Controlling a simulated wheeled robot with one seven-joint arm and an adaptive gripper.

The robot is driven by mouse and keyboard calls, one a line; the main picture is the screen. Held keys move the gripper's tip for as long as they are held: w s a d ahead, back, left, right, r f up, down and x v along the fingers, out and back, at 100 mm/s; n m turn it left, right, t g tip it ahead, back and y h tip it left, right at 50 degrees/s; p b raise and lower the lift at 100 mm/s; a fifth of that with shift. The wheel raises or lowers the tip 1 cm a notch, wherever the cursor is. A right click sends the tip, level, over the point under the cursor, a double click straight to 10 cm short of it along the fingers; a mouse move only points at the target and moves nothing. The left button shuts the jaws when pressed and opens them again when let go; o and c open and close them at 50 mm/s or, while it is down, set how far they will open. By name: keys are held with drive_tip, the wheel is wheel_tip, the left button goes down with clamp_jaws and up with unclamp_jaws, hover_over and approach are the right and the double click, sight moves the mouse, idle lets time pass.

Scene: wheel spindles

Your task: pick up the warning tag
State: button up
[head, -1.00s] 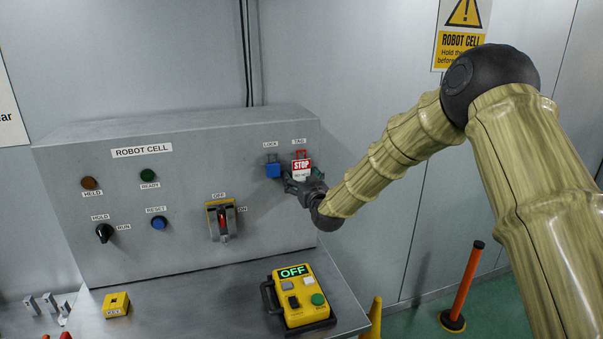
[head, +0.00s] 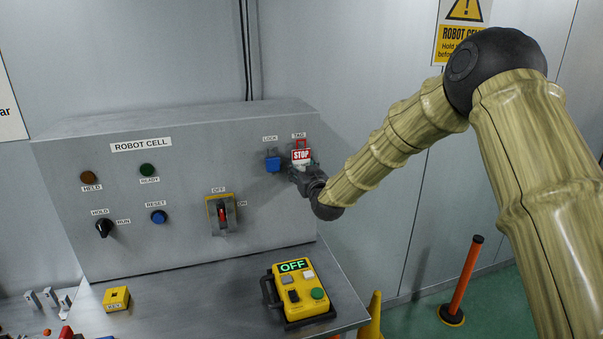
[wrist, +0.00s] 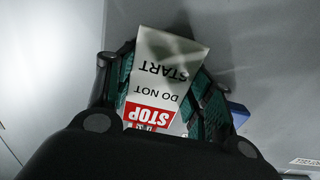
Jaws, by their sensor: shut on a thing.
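The warning tag (head: 301,156) is a white card with a red STOP band, at the TAG place on the upper right of the grey panel. In the wrist view the tag (wrist: 162,80) reads "DO NOT START" and "STOP", upside down. My gripper (head: 299,171) is at the tag's lower part, and its green-padded fingers (wrist: 160,100) stand on both sides of the card, shut on it. A red hook shows just above the tag in the head view. I cannot tell whether the tag still hangs on it.
A blue padlock (head: 272,164) hangs on the panel just left of the tag. The panel (head: 150,235) also bears buttons and a red-handled switch (head: 222,215). A yellow pendant (head: 301,292) and a yellow box (head: 116,299) rest on the bench below.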

drive_tip(key=b+v, duration=0.3)
drive_tip(key=v, duration=1.5)
